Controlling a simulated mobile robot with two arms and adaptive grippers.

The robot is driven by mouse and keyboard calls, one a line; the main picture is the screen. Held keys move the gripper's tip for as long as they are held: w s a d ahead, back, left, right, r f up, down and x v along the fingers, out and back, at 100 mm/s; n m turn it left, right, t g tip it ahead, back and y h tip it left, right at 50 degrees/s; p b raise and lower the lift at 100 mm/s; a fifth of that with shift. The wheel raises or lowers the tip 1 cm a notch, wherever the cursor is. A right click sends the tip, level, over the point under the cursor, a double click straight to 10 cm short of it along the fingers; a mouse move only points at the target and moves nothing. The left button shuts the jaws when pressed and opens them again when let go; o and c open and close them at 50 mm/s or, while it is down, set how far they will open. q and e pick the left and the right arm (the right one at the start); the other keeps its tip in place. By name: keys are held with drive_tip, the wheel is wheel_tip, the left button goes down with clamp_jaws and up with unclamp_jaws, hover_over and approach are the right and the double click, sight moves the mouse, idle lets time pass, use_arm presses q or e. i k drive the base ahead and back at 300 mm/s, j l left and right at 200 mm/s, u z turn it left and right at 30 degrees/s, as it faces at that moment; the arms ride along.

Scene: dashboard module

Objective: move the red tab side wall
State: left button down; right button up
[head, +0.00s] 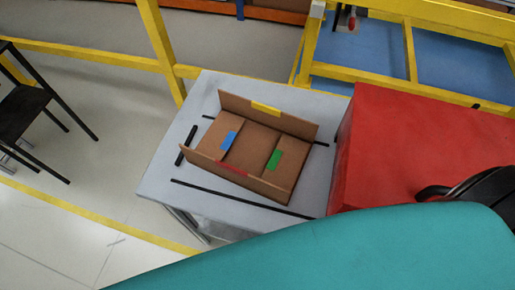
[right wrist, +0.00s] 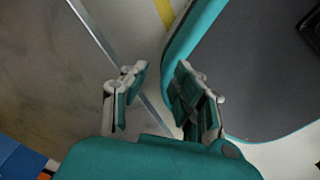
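An open cardboard box (head: 250,150) sits on the grey table in the head view. Its near side wall with the red tab (head: 232,169) stands up and leans outward. The far wall with the yellow tab (head: 266,108) also stands up. The flaps with the blue tab (head: 229,140) and the green tab (head: 274,159) lie folded inward. My right gripper (right wrist: 160,90) shows in the right wrist view, with its fingers apart and nothing between them. It is away from the box, which that view does not show. My left gripper is not in view.
The grey table (head: 155,179) has black strips around the box. A large red block (head: 420,140) stands close at the right of the box. Yellow rails (head: 90,55) run behind the table. A black chair (head: 25,110) is at far left. Floor left of the table is clear.

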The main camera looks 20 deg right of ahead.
sight(282, 195)
drive_tip(key=i+j, duration=0.15)
drive_tip(key=j, duration=0.25)
drive_tip(key=i+j+z, duration=0.15)
drive_tip(key=j, duration=0.2)
drive_tip(key=i+j, duration=0.1)
drive_tip(key=j, duration=0.3)
drive_tip(key=i+j+z, duration=0.1)
drive_tip(key=j, duration=0.3)
drive_tip(key=z, duration=1.95)
